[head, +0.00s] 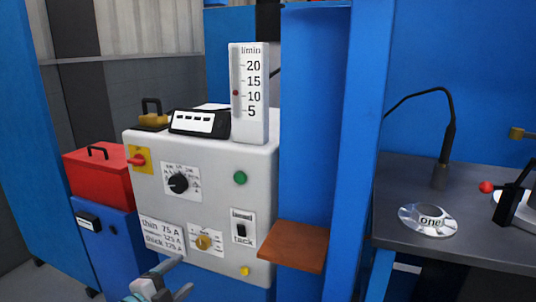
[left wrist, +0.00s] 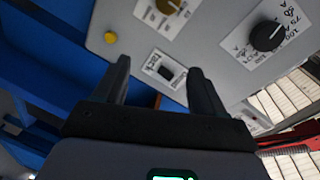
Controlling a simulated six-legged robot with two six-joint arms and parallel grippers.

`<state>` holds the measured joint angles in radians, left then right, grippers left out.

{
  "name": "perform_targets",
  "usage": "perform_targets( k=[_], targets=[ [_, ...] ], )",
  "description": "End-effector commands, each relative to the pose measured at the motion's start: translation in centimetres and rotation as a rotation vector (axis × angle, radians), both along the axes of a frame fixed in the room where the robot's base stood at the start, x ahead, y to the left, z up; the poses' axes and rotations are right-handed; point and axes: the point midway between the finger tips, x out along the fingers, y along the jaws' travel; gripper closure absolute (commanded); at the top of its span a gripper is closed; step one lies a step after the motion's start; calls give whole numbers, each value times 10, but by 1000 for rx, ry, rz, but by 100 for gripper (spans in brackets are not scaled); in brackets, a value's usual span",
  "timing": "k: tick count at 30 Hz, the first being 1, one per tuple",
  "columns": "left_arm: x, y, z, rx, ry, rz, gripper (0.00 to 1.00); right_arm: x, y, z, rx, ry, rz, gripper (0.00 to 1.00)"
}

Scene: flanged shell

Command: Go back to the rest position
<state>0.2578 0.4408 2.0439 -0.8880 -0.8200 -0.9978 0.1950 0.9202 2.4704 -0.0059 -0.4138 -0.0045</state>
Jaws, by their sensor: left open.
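My left gripper (head: 184,274) is at the bottom of the head view, in front of the lower part of a white welding control box (head: 210,165). Its two fingers are apart with nothing between them. In the left wrist view the open gripper (left wrist: 159,68) points at the box's front panel. The small black tack switch (left wrist: 166,73) shows between the fingers there, and the gripper appears apart from it. In the head view the switch (head: 240,231) is above and right of the gripper. My right gripper is not in view.
The panel carries a black dial (head: 178,183), a yellow knob (head: 203,243) and a red switch (head: 137,160). A brown shelf (head: 293,246) juts out on the right. A grey table (head: 400,185) holds a flanged metal part (head: 428,220). A red box (head: 97,178) stands left.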

Motion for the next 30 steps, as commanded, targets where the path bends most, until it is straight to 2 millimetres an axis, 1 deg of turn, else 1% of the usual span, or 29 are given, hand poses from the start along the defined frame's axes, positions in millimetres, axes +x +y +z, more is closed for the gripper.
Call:
perform_targets(
  k=[1,2,3,5,6,8,9,11,12,14,15,17,18,19,21,23,24,27,30],
  targets=[
    [-4,-12,22,-28,65,-9,29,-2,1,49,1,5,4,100],
    [-7,-19,21,-44,104,-9,29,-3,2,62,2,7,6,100],
    [-11,-27,18,-74,165,-6,29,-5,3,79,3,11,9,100],
    [-21,-39,13,-125,265,7,29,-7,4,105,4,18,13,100],
    [-30,-47,8,-163,342,21,29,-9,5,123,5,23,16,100],
    [-46,-58,1,-226,466,51,29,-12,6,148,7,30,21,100],
    [-59,-66,-5,-269,555,76,29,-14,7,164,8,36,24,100],
    [-81,-76,-14,-334,691,123,29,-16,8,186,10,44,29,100],
    [-97,-82,-20,-376,780,161,29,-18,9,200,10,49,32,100],
    [-124,-90,-28,-438,918,227,29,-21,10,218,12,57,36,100],
    [-143,-95,-32,-481,1012,280,29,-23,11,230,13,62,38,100],
    [-176,-101,-39,-544,1159,374,29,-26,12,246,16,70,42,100],
    [-198,-104,-45,-585,1255,449,29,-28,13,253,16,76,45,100],
    [-214,-106,-48,-614,1319,506,29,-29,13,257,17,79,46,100],
    [-248,-107,-61,-680,1451,647,29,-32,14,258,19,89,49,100],
    [-273,-107,-72,-739,1546,779,29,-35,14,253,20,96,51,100],
    [-288,-105,-75,-784,1599,880,29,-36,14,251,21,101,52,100],
    [-307,-102,-76,-887,1670,1079,29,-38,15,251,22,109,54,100],
    [-311,-102,-76,-943,1691,1162,29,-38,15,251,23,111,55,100]
  ],
)
